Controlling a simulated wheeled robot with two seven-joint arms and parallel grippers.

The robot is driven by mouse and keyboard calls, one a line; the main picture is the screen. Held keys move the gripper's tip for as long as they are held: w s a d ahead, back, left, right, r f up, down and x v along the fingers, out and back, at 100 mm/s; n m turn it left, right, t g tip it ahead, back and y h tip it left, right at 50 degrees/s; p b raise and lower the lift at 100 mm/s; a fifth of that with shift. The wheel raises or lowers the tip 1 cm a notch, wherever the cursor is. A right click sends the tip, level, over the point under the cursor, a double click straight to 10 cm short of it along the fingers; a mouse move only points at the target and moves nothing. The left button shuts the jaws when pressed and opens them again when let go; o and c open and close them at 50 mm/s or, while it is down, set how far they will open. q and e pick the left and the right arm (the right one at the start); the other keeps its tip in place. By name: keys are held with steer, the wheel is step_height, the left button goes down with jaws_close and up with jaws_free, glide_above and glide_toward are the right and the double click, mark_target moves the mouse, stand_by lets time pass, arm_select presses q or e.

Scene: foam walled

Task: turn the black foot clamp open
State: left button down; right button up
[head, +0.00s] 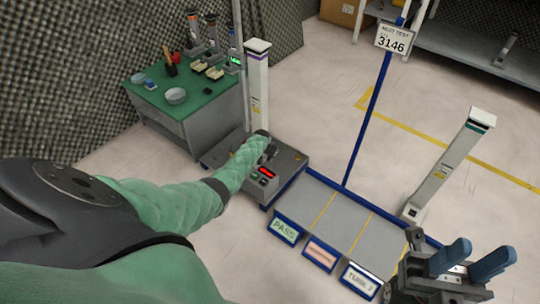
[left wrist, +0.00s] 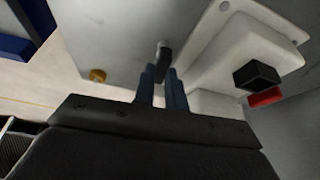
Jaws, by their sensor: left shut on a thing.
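The black foot clamp (left wrist: 164,53) shows in the left wrist view as a small dark lever on a pale grey plate. My left gripper (left wrist: 161,72) has its blue fingers on either side of the lever's near end and is shut on it. In the head view my left arm's green sleeve reaches to the grey test station (head: 285,165), where the left hand and sleeve hide the clamp. My right gripper (head: 472,262) is at the lower right, its blue fingers apart and empty, away from the station.
A white column (head: 258,85) stands at the station, and another white column (head: 450,165) stands at the right. A grey tray (head: 343,208) with labelled lanes adjoins the station. A blue sign post (head: 368,115) rises behind it. A green-topped bench (head: 150,97) with bowls and tools is at the left.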

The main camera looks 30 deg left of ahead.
arm_select(q)
steer(key=shift+m, duration=0.5)
steer(key=c, duration=1.4)
jaws_free()
steer(key=shift+c, duration=0.2)
steer(key=shift+r, duration=0.15)
